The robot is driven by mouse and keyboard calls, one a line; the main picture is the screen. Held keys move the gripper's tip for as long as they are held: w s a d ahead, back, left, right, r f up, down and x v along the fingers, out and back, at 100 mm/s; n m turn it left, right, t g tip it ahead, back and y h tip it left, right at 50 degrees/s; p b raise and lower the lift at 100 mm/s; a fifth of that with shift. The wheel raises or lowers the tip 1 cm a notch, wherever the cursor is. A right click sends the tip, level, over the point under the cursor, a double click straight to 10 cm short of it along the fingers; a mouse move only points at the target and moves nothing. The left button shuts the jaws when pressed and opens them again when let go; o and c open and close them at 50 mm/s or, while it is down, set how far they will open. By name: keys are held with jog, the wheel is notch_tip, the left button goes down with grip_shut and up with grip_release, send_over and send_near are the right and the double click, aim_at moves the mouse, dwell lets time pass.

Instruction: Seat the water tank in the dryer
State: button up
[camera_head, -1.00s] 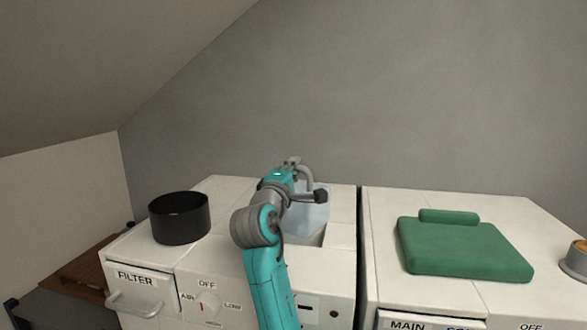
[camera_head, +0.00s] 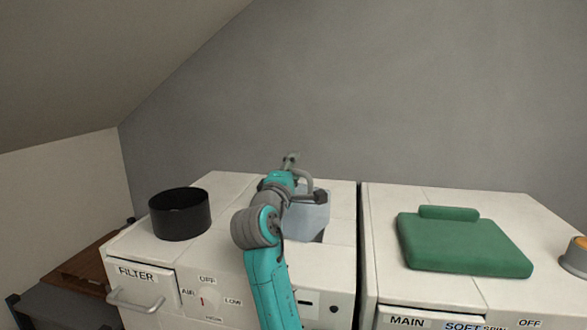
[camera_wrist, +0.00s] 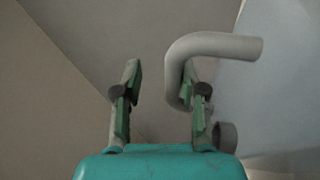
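The water tank (camera_head: 308,218) is a pale blue-grey box with a curved grey handle (camera_head: 304,180). It stands at the opening in the dryer's white top (camera_head: 230,190); my arm hides part of it, and I cannot tell how deep it sits. A dark strip of the opening shows at its lower right. My gripper (camera_head: 291,160) is above and behind the tank. In the wrist view my gripper (camera_wrist: 160,90) has its fingers apart with nothing between them. The handle (camera_wrist: 215,46) crosses the right finger, and the tank's pale side (camera_wrist: 275,110) is at the right.
A black round pot (camera_head: 180,215) stands on the dryer's left side, above the FILTER drawer (camera_head: 142,285). A second white machine on the right carries a green cushion-like item (camera_head: 465,245) and a grey-and-orange item (camera_head: 575,257). The grey wall and sloped ceiling are behind.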

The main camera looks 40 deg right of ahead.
jog(key=shift+r, duration=0.3)
jog(key=v, duration=1.2)
jog(key=shift+r, duration=0.35)
